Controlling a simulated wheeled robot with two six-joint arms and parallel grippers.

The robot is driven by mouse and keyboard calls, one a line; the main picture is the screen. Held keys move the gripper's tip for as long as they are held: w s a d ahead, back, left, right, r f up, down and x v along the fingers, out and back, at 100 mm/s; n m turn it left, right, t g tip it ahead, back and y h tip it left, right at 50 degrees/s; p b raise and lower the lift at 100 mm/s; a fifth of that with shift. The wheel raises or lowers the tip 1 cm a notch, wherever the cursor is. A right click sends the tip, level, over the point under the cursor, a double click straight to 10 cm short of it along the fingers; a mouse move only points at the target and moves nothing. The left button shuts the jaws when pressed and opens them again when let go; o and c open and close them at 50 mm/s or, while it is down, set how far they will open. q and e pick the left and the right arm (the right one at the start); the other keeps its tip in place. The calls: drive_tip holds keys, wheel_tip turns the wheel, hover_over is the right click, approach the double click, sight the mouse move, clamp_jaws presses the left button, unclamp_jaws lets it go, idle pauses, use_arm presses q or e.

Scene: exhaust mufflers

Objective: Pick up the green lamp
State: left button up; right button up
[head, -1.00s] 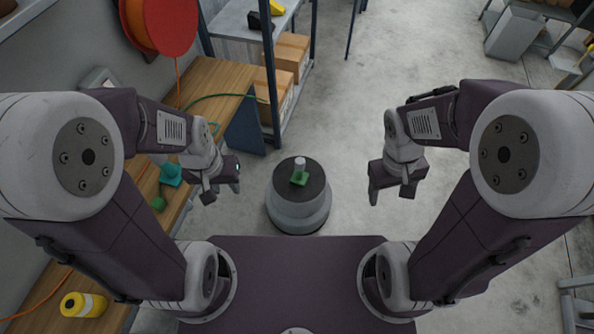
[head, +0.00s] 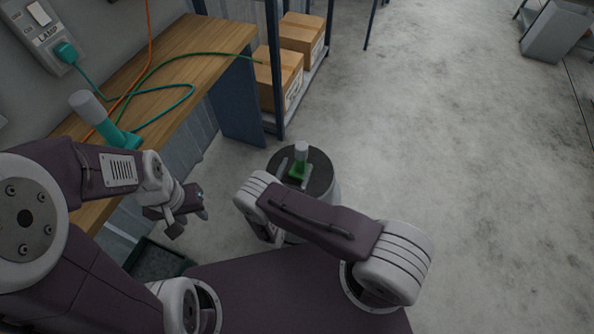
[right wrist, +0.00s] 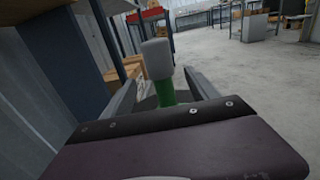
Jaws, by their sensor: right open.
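The green lamp (head: 299,164) stands upright on a round stool (head: 321,186), with a pale cylinder top and a green base. In the right wrist view the lamp (right wrist: 160,68) shows its pale head and green stem. My right gripper (head: 295,172) is open at the lamp, with one finger on each side of it. In the right wrist view its fingers (right wrist: 163,92) stand apart with the lamp between them; contact cannot be made out. My left gripper (head: 189,221) is open and empty, beside the workbench and left of the stool.
A teal lamp (head: 104,122) stands on the wooden workbench (head: 188,45) at the left, near green and orange cables. A wall socket box (head: 38,27) is behind it. A shelf with cardboard boxes (head: 279,82) is beyond the stool. A dark bin (head: 160,262) sits below the bench.

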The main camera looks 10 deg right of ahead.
sight(298, 160)
drive_tip(key=shift+a+f, duration=0.1)
drive_tip(key=shift+a, duration=0.15)
drive_tip(key=x, duration=0.3)
drive_tip(key=shift+d+b, duration=0.2)
drive_tip(key=shift+b, duration=0.2)
drive_tip(key=shift+w+d, duration=0.15)
drive_tip(key=shift+w, duration=0.3)
drive_tip(key=b+x, duration=0.1)
drive_tip(key=x, duration=0.4)
drive_tip(key=shift+d+r+b, duration=0.2)
drive_tip(key=shift+r+b, duration=0.05)
drive_tip(key=shift+b, duration=0.15)
drive_tip(key=shift+r, duration=0.1)
clamp_jaws()
